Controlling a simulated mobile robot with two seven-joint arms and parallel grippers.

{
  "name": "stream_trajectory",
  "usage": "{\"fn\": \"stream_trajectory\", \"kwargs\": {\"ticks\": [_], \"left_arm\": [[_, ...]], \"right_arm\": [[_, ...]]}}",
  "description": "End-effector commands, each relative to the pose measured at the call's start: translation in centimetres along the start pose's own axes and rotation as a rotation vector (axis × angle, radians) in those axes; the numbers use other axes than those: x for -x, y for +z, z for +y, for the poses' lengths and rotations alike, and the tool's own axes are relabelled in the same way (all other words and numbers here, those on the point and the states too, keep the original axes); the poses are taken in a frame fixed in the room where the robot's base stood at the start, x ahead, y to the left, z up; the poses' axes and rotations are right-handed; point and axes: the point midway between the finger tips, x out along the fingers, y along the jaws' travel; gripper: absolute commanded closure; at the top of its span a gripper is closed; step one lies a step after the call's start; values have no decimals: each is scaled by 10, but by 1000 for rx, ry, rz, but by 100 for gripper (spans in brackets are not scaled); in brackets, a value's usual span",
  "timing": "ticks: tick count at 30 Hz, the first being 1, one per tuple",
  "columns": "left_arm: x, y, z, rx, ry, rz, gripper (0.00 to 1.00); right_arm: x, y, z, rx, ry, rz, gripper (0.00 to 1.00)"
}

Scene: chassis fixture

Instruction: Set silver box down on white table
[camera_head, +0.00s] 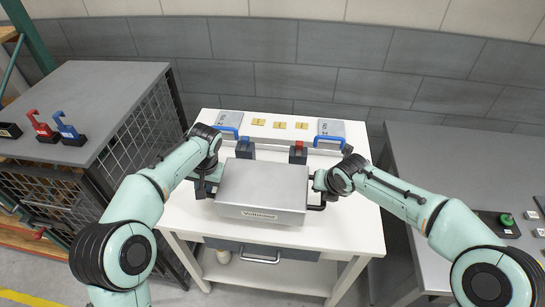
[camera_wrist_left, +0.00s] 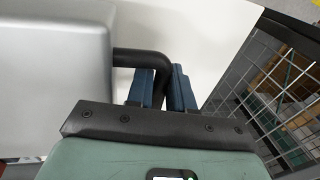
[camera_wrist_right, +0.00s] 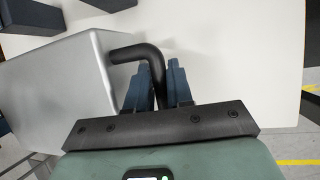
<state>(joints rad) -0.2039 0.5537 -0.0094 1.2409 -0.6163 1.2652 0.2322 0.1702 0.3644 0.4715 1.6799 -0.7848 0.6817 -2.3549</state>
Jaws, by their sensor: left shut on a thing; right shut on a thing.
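The silver box (camera_head: 262,187) is in the middle of the head view, over the front part of the white table (camera_head: 350,233). It looks level; I cannot tell whether its underside touches the table. My left gripper (camera_head: 204,188) is shut on the black handle at the box's left side; the handle (camera_wrist_left: 140,58) shows between the blue fingers (camera_wrist_left: 162,88) in the left wrist view. My right gripper (camera_head: 322,186) is shut on the opposite black handle (camera_wrist_right: 145,54), seen between the fingers (camera_wrist_right: 158,88) in the right wrist view.
Grey benches stand left (camera_head: 100,85) and right (camera_head: 440,160). A drawer handle (camera_head: 260,260) protrudes in front.

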Motion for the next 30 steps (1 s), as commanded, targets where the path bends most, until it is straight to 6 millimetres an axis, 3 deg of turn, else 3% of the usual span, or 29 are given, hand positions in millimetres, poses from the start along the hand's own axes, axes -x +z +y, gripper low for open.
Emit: {"fn": "stream_trajectory", "kwargs": {"ticks": [17, 30], "left_arm": [[2, -1, 2, -2, 4, 5, 100], [-15, 0, 6, -3, 3, 4, 100]], "right_arm": [[1, 1, 3, 2, 7, -5, 100], [-14, -7, 0, 2, 6, -3, 100]]}}
